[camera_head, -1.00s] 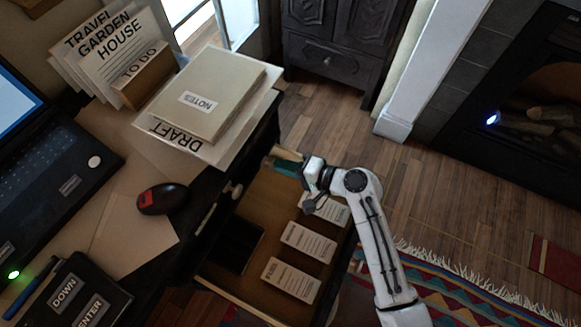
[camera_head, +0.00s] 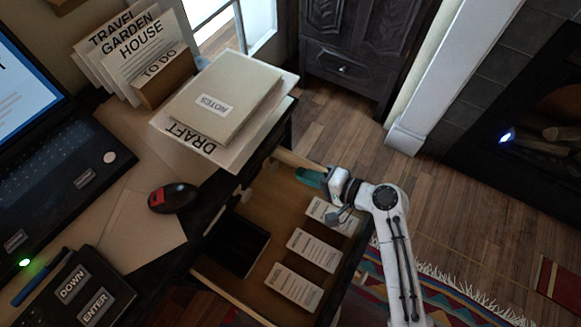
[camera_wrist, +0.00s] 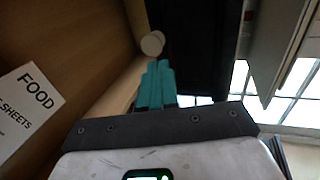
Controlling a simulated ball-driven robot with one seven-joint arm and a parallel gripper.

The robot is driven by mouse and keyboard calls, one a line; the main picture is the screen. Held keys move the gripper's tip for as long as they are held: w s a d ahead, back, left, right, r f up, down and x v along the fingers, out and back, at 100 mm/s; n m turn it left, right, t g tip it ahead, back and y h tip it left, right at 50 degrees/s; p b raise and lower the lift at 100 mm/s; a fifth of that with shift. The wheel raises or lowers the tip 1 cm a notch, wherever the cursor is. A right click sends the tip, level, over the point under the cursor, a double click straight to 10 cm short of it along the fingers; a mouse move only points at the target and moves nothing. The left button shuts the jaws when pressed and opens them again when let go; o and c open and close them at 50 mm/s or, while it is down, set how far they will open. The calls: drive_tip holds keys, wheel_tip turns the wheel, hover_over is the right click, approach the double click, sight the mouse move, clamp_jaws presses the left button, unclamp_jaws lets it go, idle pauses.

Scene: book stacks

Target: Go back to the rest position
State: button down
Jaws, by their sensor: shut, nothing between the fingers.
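My gripper (camera_head: 309,178) has teal fingers, which are shut with nothing between them. It is at the far side of the open drawer (camera_head: 262,205), close to the drawer's far wall. My white arm reaches to it from the lower right. In the wrist view, the shut teal fingers (camera_wrist: 157,82) point toward a round pale knob (camera_wrist: 152,43); I cannot tell whether they touch anything. A white card reading FOOD (camera_wrist: 30,100) lies at the left of that view.
The drawer holds several white cards (camera_head: 315,249) and a dark tray (camera_head: 236,245). The desk carries a NOTES book (camera_head: 230,92), a DRAFT stack (camera_head: 178,130), a mouse (camera_head: 173,198) and a laptop (camera_head: 50,150). Open wooden floor (camera_head: 455,190) lies right of the drawer.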

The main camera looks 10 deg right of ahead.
drive_tip(key=shift+v, duration=2.2)
